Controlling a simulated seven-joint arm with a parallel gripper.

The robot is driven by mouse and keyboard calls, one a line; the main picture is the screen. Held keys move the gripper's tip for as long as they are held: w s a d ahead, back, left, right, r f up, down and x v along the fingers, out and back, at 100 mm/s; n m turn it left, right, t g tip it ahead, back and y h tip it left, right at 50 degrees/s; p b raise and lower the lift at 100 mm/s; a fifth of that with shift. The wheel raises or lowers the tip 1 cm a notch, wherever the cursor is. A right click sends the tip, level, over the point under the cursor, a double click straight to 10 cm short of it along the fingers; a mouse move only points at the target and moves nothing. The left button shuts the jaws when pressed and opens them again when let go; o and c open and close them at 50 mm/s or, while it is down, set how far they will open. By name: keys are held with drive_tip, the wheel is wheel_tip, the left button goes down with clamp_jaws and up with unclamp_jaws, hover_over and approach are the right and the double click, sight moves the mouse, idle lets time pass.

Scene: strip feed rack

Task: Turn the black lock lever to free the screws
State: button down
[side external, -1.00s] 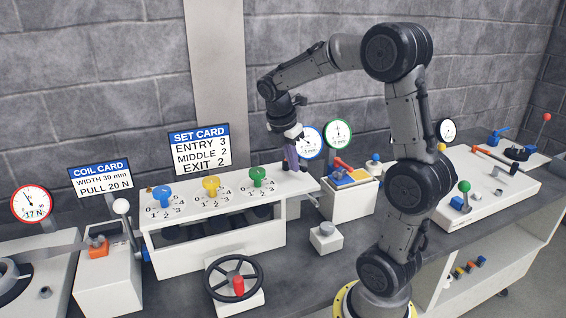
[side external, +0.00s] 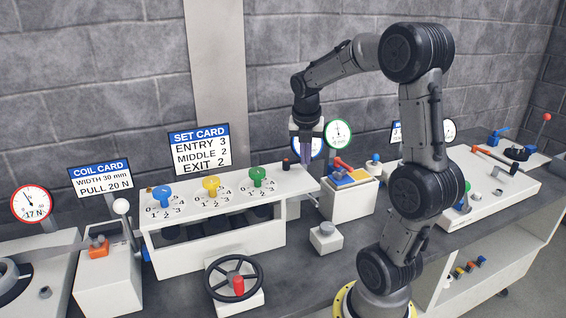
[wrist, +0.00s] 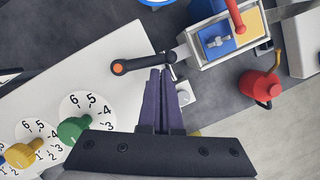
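The black lock lever (wrist: 143,63) lies at the right end of the white rack top in the wrist view. Its left end is round with an orange spot, and its right end has a small black knob. In the side view its dark, red-topped end (side external: 286,164) shows left of my gripper (side external: 305,168). My gripper's purple fingers (wrist: 161,72) are close together, with no object seen between them, and their tips are close to the lever's right end. Contact cannot be told. The blue (side external: 162,194), yellow (side external: 211,185) and green (side external: 257,177) screws stand on numbered dials.
A box with blue and yellow blocks and a red lever (side external: 347,178) stands right of the rack. A red can-like object (wrist: 261,86) is farther right in the wrist view. A black handwheel (side external: 234,278) is in front of the rack. Gauges stand behind.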

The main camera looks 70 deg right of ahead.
drive_tip(key=shift+d, duration=0.4)
drive_tip(key=shift+w+d, duration=0.1)
drive_tip(key=shift+d, duration=0.1)
drive_tip(key=shift+w, duration=0.1)
idle(0.5)
drive_tip(key=shift+w+a, duration=0.25)
drive_tip(key=shift+w, duration=0.55)
drive_tip(key=shift+s+a+r, duration=0.15)
drive_tip(key=shift+s+a, duration=0.15)
drive_tip(key=s, duration=0.1)
drive_tip(key=s+a+r, duration=0.1)
drive_tip(key=s+a, duration=0.1)
drive_tip(key=shift+s+a+r, duration=0.15)
drive_tip(key=shift+r, duration=0.25)
drive_tip(key=s+v, duration=0.1)
drive_tip(key=v, duration=0.7)
drive_tip(key=shift+s+r, duration=0.2)
drive_tip(key=shift+r, duration=0.05)
